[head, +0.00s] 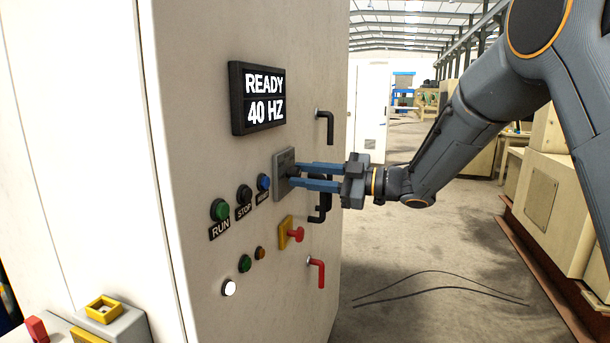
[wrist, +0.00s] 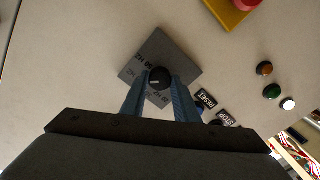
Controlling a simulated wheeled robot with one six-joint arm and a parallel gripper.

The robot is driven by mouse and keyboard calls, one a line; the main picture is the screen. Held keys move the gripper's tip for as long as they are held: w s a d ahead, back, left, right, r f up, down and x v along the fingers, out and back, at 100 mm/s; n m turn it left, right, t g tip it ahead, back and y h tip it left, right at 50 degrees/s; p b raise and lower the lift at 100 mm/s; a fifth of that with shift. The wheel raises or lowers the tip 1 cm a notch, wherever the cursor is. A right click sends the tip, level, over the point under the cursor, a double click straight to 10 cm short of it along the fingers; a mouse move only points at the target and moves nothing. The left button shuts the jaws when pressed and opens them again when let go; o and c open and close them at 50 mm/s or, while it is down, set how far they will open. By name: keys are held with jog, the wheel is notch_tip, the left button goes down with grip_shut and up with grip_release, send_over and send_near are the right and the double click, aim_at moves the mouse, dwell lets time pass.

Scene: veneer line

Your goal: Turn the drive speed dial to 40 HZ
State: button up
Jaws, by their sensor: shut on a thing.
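The drive speed dial (wrist: 154,76) is a round black knob on a square grey plate (wrist: 130,70) with small HZ labels, in the wrist view. In the head view the plate (head: 283,176) is seen at a slant on the cabinet's front, and the knob is mostly hidden by the fingers. My gripper (head: 296,176) reaches in from the right, its two blue fingers shut on the dial, one on each side. The display (head: 258,98) above reads "READY 40 HZ". I cannot read where the knob's mark points.
Left of the plate are a green RUN button (head: 219,210), a black STOP button (head: 244,193) and a blue RESET button (head: 264,183). A red knob on a yellow plate (head: 286,232) sits below. Black handles (head: 327,124) and a red one (head: 318,272) stick out at the right.

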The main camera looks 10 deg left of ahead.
jog(key=o, duration=1.1)
jog(key=shift+c, duration=0.2)
jog(key=d+b, duration=0.2)
jog(key=d, duration=0.5)
jog(key=shift+s+d+b, duration=0.3)
jog(key=shift+d+b, duration=0.05)
jog(key=shift+d, duration=0.05)
